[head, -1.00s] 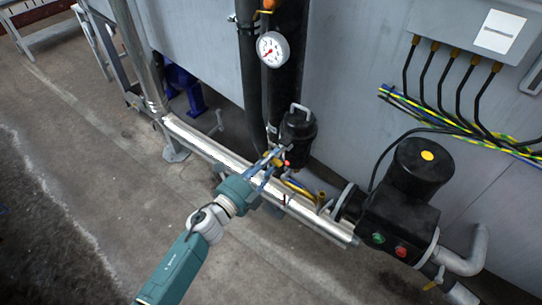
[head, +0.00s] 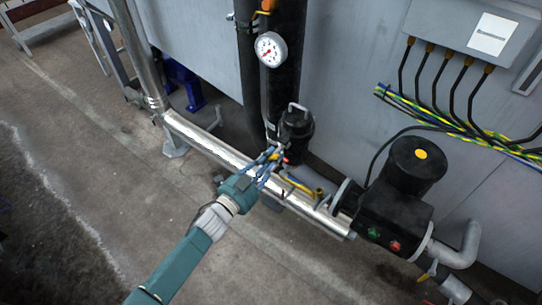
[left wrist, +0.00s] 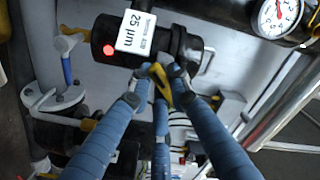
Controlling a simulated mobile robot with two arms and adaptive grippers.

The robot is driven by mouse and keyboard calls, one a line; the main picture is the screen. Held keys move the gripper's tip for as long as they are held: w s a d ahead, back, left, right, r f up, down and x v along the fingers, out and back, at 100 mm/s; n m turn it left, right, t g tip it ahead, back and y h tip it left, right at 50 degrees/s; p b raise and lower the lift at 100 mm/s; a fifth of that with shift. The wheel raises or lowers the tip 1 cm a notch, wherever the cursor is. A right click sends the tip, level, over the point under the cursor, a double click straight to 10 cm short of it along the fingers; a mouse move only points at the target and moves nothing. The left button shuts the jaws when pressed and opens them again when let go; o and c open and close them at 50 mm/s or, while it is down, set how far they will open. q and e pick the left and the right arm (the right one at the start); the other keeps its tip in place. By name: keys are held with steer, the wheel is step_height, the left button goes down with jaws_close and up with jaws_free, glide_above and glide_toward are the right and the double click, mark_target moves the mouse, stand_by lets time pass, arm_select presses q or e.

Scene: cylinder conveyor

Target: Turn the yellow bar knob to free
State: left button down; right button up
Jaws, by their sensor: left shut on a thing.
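The yellow bar knob (left wrist: 161,84) shows in the left wrist view, just below the black filter housing (left wrist: 150,42) with the "25 µm" label. My left gripper (left wrist: 160,78) is shut on it, with its blue fingers around the bar. The fingers hide part of the knob, and its exact turn angle is hard to tell. In the head view my left gripper (head: 274,158) reaches in from the lower left to the foot of the black housing (head: 296,134). My right gripper is not in view.
A shiny pipe (head: 205,145) runs below the gripper towards a black motor (head: 418,165) with a green and a red button. Another yellow handle (head: 300,187) lies close to the right of the fingers. A pressure gauge (head: 270,48) is above. The floor at left is clear.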

arm_select(q)
steer(key=n, duration=0.3)
steer(key=shift+s+n+p, duration=0.1)
steer(key=shift+n+p, duration=0.25)
steer(key=shift+n, duration=0.05)
steer(key=shift+s+d+n, duration=0.1)
steer(key=shift+d+n, duration=0.05)
steer(key=shift+n, duration=1.85)
steer(key=c, duration=1.6)
jaws_free()
steer(key=v, duration=1.2)
